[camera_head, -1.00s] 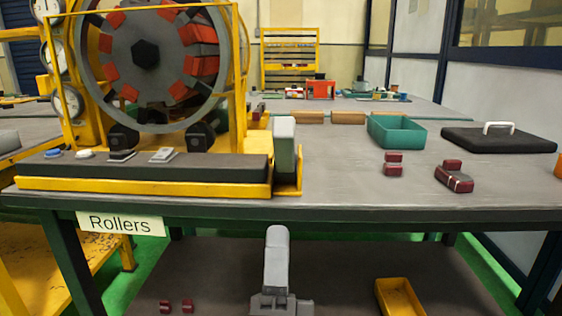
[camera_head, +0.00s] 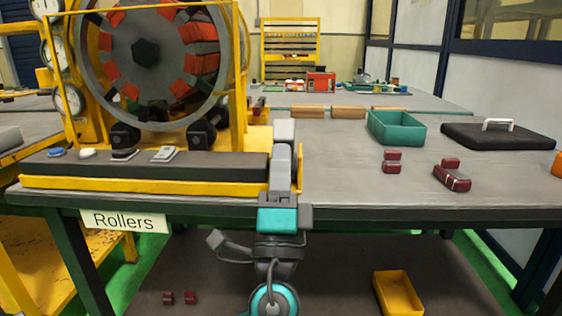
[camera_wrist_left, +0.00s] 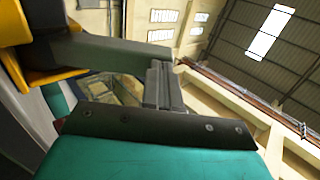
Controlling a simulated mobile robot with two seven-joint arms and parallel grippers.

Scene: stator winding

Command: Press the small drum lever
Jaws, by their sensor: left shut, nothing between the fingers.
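The small drum lever (camera_head: 284,130), a grey upright bar, stands at the right end of the yellow roller base. My left gripper (camera_head: 280,150) is shut and empty, pointing forward over the table's front edge. It is in front of the lever and hides its lower part. In the left wrist view, a grey-green bar that looks like the lever (camera_wrist_left: 115,53) reaches across to the tips of the shut fingers (camera_wrist_left: 160,70). Whether they touch is not clear. My right gripper is not in view.
The drum (camera_head: 150,60) stands in a yellow frame at left, above a dark strip with several switches (camera_head: 122,154). A teal bin (camera_head: 396,128), dark red parts (camera_head: 452,175) and a black case (camera_head: 497,137) sit to the right. The table is clear between lever and red parts.

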